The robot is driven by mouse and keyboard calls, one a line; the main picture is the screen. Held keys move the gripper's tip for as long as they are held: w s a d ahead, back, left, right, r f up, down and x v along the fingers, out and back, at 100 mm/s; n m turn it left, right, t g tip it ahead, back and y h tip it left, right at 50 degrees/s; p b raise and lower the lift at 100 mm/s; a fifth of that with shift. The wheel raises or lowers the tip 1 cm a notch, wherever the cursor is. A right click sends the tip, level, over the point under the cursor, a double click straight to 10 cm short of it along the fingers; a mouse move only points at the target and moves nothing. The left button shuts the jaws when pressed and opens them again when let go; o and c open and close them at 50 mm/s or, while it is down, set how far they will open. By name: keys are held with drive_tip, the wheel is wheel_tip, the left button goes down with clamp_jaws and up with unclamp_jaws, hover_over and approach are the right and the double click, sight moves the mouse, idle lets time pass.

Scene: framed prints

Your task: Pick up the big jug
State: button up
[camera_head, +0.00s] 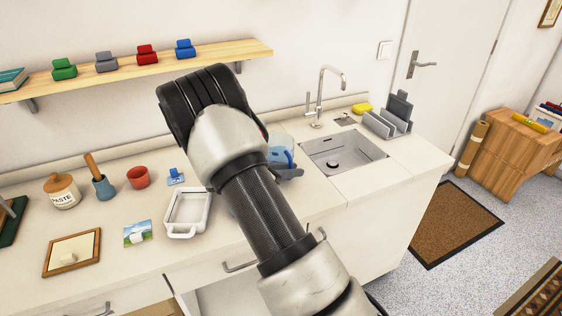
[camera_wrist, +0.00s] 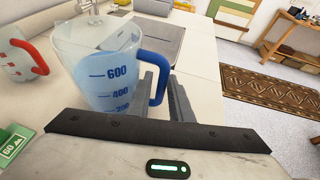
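The big jug is a clear measuring jug (camera_wrist: 100,72) with a blue handle and blue marks reading 600, 400 and 200. It stands upright on the counter, with its handle towards me. In the head view the jug (camera_head: 279,146) shows partly behind my arm. My gripper (camera_wrist: 164,88) is open, with its two grey fingers apart and the lower part of the blue handle between them. I cannot tell whether either finger touches the handle. In the head view my gripper (camera_head: 289,172) is mostly hidden by my arm.
A second clear jug with a red handle (camera_wrist: 22,58) stands left of the big jug. A green card (camera_wrist: 14,143) is at the near left. The sink (camera_head: 345,153) with its tap (camera_head: 322,92) lies right of the jug. A white dish (camera_head: 187,212) is to the left.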

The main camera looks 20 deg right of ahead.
drive_tip(key=x, duration=0.3)
drive_tip(key=shift+d+f, duration=0.15)
drive_tip(key=shift+f, duration=0.05)
clamp_jaws()
drive_tip(key=shift+r, duration=0.15)
idle(1.0)
